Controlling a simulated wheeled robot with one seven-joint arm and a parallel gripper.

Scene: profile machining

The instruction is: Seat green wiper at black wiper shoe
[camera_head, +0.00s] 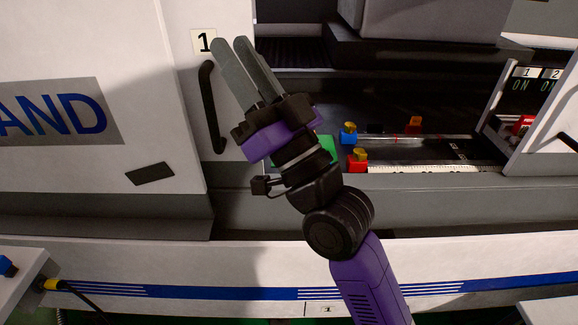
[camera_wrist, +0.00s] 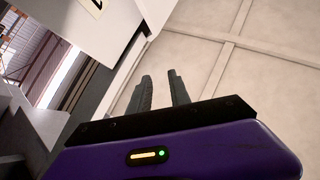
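My gripper (camera_head: 230,44) is raised in front of the machine's door edge, fingers pointing up and left. In the wrist view the two fingers (camera_wrist: 160,75) stand apart with nothing between them. A green piece (camera_head: 327,149) shows partly behind my wrist in the head view, on the machine bed; it may be the green wiper, but my arm hides much of it. My gripper is well above and left of it. I cannot pick out the black wiper shoe against the dark bed.
A blue block (camera_head: 348,138) and a red block (camera_head: 357,167), both with yellow tops, stand right of the green piece. An orange part (camera_head: 414,124) sits farther right. A white door (camera_head: 110,150) with a black handle (camera_head: 209,107) is left; a panel with switches (camera_head: 530,110) is right.

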